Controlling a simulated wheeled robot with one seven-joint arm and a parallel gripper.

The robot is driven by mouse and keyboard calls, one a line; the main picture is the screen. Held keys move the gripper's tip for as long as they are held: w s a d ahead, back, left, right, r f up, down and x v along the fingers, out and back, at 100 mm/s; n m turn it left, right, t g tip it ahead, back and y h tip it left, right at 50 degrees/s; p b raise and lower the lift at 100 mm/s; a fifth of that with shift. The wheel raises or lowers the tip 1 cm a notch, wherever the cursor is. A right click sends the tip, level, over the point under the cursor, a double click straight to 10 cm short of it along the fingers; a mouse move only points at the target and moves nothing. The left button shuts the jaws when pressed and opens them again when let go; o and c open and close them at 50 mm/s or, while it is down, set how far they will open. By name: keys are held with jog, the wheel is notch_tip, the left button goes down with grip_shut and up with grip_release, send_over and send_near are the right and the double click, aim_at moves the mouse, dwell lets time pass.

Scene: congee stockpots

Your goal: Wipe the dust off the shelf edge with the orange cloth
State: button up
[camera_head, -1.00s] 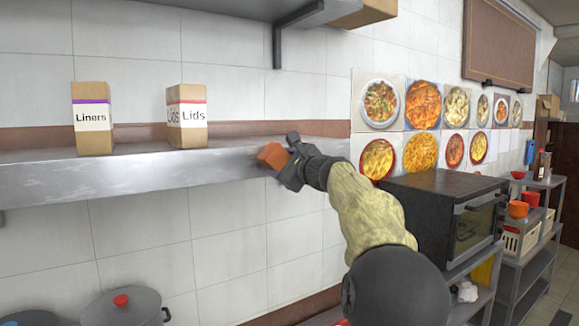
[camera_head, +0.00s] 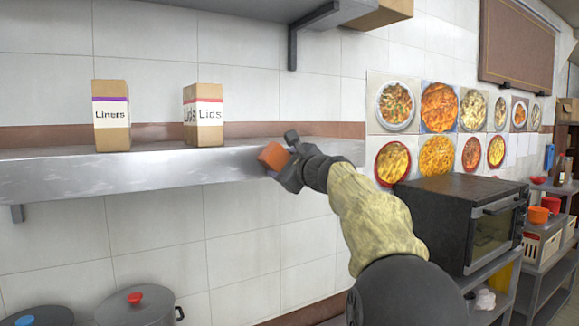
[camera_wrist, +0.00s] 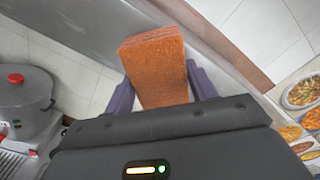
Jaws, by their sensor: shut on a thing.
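My gripper (camera_head: 284,166) is shut on the orange cloth (camera_head: 273,155), a folded block shape. In the wrist view the cloth (camera_wrist: 155,68) sits between the two purple-grey fingers (camera_wrist: 157,92). The cloth is at the front edge of the metal shelf (camera_head: 120,172), toward the shelf's right part; it appears to touch the edge, though the contact itself is hidden. Pale dusty smears (camera_head: 180,168) show along the front face of the shelf edge, left of the cloth.
A Liners box (camera_head: 111,117) and a Lids box (camera_head: 204,115) stand on the shelf left of my gripper. A bracketed upper shelf (camera_head: 305,22) hangs above. Stockpots (camera_head: 140,306) stand below left. A black oven (camera_head: 462,215) is at the right.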

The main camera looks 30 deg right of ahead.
aim_at(271, 165)
jog(key=shift+a, duration=0.15)
jog(key=shift+a+b, duration=0.5)
jog(key=shift+a, duration=1.25)
jog(key=shift+s+d+f+b, duration=0.1)
jog(key=shift+s+b, duration=0.4)
jog(key=shift+s, duration=0.3)
jog(key=shift+s+b, duration=0.95)
jog(key=shift+s, duration=1.3)
jog(key=shift+d, duration=0.1)
jog(key=s+b, duration=0.1)
jog(key=s, duration=0.2)
